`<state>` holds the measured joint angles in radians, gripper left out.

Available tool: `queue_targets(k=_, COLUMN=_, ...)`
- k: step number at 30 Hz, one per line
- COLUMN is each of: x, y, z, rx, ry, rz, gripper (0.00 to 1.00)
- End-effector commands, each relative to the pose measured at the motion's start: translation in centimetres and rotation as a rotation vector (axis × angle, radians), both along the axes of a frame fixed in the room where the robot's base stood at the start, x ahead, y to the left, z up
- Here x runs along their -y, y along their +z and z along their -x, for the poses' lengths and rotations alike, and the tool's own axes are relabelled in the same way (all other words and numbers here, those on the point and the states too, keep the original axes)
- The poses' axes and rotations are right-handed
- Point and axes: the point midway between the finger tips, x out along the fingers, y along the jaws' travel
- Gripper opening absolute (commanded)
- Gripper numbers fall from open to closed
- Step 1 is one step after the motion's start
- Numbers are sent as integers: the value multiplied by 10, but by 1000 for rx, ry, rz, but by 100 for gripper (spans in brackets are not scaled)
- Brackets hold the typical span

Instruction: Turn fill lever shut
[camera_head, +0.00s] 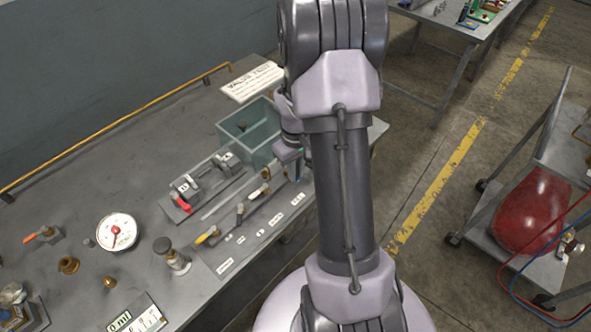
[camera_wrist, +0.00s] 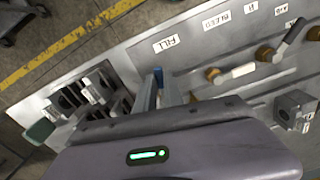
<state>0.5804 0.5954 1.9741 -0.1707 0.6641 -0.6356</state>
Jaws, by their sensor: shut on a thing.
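The label reading FILL (camera_wrist: 166,43) lies on the panel strip just beyond my gripper (camera_wrist: 163,84) in the wrist view. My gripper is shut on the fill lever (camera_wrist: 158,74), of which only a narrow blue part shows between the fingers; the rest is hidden. Beside it, a white-handled lever (camera_wrist: 238,72) on a brass valve stands near the BLEED label (camera_wrist: 216,20). In the head view my gripper (camera_head: 290,162) is low at the right end of the valve strip, partly hidden by my arm.
A clear greenish tank (camera_head: 248,148) stands behind the strip. A red-handled switch block (camera_head: 181,201), a yellow-handled lever (camera_head: 207,235) and a round gauge (camera_head: 117,232) are to the left.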

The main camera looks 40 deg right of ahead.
Motion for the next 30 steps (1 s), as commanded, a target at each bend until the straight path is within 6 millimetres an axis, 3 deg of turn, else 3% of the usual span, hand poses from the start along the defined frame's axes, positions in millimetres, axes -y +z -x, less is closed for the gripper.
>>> queue_targets(k=11, x=-5, y=0, z=-2, rx=2, ry=-137, rz=1, gripper=0)
queue_targets(k=30, x=-25, y=-1, z=-14, rx=3, ry=-730, rz=2, gripper=0)
